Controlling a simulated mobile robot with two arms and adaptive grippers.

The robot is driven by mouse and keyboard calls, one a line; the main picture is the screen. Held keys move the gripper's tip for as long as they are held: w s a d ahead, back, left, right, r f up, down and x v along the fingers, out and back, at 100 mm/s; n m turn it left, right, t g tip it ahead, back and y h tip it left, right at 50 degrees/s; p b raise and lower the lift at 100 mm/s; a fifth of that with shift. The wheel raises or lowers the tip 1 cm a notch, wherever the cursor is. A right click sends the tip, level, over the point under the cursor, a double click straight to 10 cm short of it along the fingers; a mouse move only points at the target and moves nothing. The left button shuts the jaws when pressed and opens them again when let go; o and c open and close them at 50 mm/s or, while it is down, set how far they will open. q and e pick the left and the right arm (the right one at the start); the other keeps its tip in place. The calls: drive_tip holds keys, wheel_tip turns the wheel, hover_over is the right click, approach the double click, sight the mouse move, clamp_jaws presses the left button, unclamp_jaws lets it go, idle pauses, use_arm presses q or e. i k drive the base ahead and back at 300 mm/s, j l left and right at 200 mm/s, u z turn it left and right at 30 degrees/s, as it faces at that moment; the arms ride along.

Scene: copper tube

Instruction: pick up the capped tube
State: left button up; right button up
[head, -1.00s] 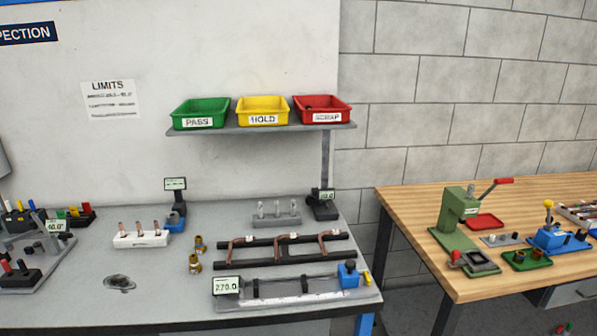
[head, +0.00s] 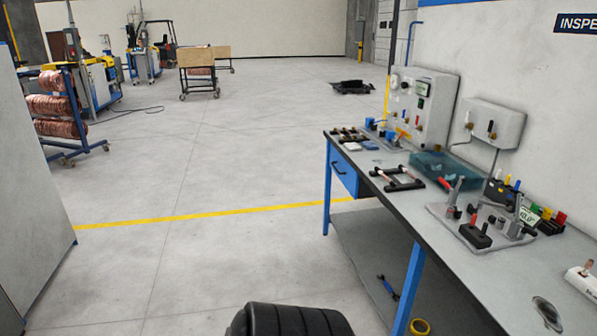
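I cannot make out a capped tube in the head view. A black rack (head: 398,179) lies on the grey inspection bench (head: 408,203), and small parts on it are too small to tell apart. Neither of my grippers is in view.
A teal see-through tray (head: 447,168) stands behind the rack. A test box (head: 422,108) stands at the bench's back. A grey fixture with a red-handled clamp (head: 478,231) is nearer. Open floor with a yellow line (head: 200,217) lies left. A copper coil rack (head: 60,115) stands far left.

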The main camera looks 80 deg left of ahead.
sight(393, 184)
drive_tip(key=i+j+u, duration=0.1)
drive_tip(key=u, duration=0.35)
drive_tip(key=i+j+u, duration=0.1)
drive_tip(key=j+u, duration=0.15)
drive_tip(key=u, duration=0.15)
drive_tip(key=i+j+u, duration=0.1)
drive_tip(key=u, duration=0.35)
drive_tip(key=i+j+u, duration=0.1)
drive_tip(key=u, duration=0.3)
drive_tip(key=i+u, duration=0.2)
drive_tip(key=u, duration=0.25)
drive_tip(key=i, duration=0.5)
